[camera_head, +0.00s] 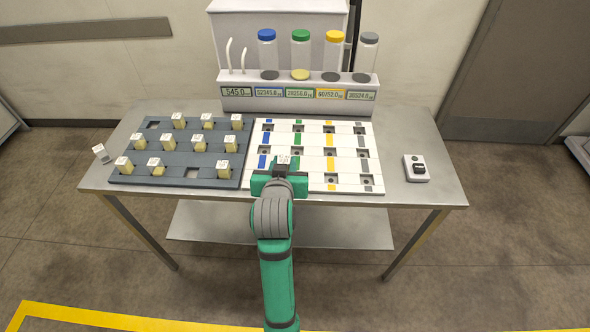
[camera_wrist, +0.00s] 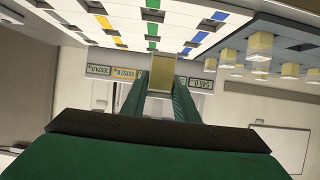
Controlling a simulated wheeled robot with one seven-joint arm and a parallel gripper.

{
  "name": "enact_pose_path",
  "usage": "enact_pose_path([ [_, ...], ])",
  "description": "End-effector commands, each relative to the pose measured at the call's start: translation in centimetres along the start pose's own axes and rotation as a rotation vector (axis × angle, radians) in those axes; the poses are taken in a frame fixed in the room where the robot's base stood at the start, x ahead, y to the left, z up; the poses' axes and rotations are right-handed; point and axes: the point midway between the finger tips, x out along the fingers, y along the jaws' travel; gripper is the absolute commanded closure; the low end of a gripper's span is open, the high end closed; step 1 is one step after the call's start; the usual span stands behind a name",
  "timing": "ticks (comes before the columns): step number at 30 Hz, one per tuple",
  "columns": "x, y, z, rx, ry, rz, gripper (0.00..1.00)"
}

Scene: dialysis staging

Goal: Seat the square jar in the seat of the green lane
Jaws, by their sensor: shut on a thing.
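My gripper (camera_head: 283,165) is shut on a square jar (camera_wrist: 162,72) with a pale yellow body; its white top (camera_head: 284,159) just shows between the fingers in the head view. The jar is over the near left part of the white board (camera_head: 347,150), around the blue and green lanes. I cannot tell whether it touches the board. The green lane (camera_head: 297,139) is a column of green marks with dark square seats, its near end hidden by my gripper. In the wrist view, green marks (camera_wrist: 152,16) show beyond the held jar.
A dark tray (camera_head: 212,154) at left holds several similar jars and has empty pockets. A rack (camera_head: 300,98) with several capped bottles stands behind. A small device (camera_head: 416,167) sits at right with clear table around it.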

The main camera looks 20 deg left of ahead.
Motion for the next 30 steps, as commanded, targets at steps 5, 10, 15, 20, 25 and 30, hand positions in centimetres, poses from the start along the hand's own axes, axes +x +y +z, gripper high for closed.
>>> enact_pose_path([
  [5,3.8,1.4,1.2,0.000,-0.006,0.000,0.96],
  [10,6.5,2.1,2.5,0.000,-0.003,-0.001,0.96],
  [15,7.7,2.5,3.0,0.000,0.000,-0.001,0.96],
  [20,8.9,2.8,4.2,-0.001,-0.003,0.000,0.96],
  [25,9.7,2.5,5.9,-0.003,-0.001,-0.005,0.96],
  [30,9.8,2.3,6.2,-0.003,0.001,-0.006,0.96],
])
